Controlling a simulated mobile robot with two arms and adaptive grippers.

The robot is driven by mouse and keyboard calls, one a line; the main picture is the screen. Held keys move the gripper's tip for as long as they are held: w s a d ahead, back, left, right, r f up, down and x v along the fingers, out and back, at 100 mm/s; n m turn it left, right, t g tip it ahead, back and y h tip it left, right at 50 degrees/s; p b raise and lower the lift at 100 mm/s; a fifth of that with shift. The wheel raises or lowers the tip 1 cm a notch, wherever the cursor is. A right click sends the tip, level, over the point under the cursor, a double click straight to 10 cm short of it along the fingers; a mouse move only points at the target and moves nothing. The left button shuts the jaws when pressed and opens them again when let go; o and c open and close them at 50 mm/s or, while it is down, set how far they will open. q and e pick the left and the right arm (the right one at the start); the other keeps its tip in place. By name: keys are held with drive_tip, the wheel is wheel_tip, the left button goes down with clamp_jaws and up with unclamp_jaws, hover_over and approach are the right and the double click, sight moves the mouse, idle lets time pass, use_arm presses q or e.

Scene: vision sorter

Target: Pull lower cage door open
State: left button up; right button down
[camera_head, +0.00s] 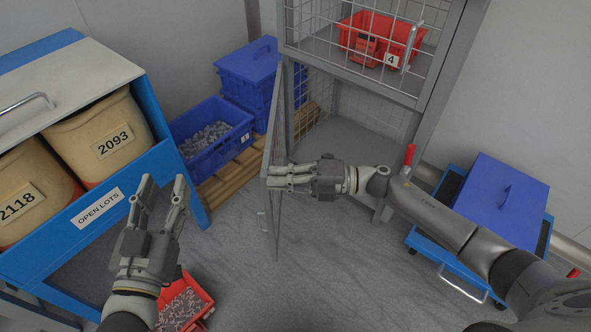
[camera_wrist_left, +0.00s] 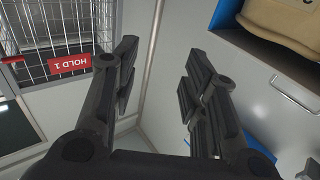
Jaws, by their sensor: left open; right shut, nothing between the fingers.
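The lower cage compartment (camera_head: 365,137) stands at the back centre in the head view. Its lower cage door (camera_head: 274,232), a narrow grey mesh frame seen nearly edge-on, is swung outward at the left side of the opening. My right gripper (camera_head: 270,178) is shut and empty. Its fingertips overlap the door frame in the head view; I cannot tell whether they touch it. My left gripper (camera_head: 160,190) is open and empty, left of the door and apart from it. Its open fingers also show in the left wrist view (camera_wrist_left: 157,85).
The upper cage holds a red bin (camera_head: 350,33). Blue crates (camera_head: 238,130) on a pallet stand left of the door. A blue-framed rack with sacks (camera_head: 103,140) is at left. A red bin (camera_head: 207,303) sits below my left gripper. A blue box (camera_head: 495,197) on a dolly stands at right.

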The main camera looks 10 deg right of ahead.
use_arm(q)
drive_tip(key=s+a+f+g+y+p, duration=0.2)
drive_tip(key=s+f+g, duration=0.25)
drive_tip(key=f, duration=0.25)
drive_tip(key=s+a+f+g+y+p, duration=0.1)
drive_tip(key=s+a+f+g, duration=0.15)
drive_tip(key=f+g, duration=0.35)
drive_tip(key=w+d+r+t+h+b, duration=0.1)
drive_tip(key=w+d+r+t+b, duration=0.1)
drive_tip(key=w+r+t, duration=0.4)
drive_tip(key=shift+d+r+t+h, duration=0.4)
drive_tip(key=shift+d+r+t, duration=0.25)
drive_tip(key=shift+d+r, duration=0.05)
use_arm(e)
drive_tip(key=w+a+m+t+h, duration=0.1)
drive_tip(key=w+a, duration=0.4)
drive_tip(key=a, duration=0.6)
drive_tip(key=w+a+m+t+h, duration=0.2)
drive_tip(key=w+a+t, duration=0.3)
drive_tip(key=a, duration=0.7)
drive_tip(key=shift+w+m, duration=0.45)
drive_tip(key=shift+m, duration=0.25)
drive_tip(key=shift+d, duration=0.1)
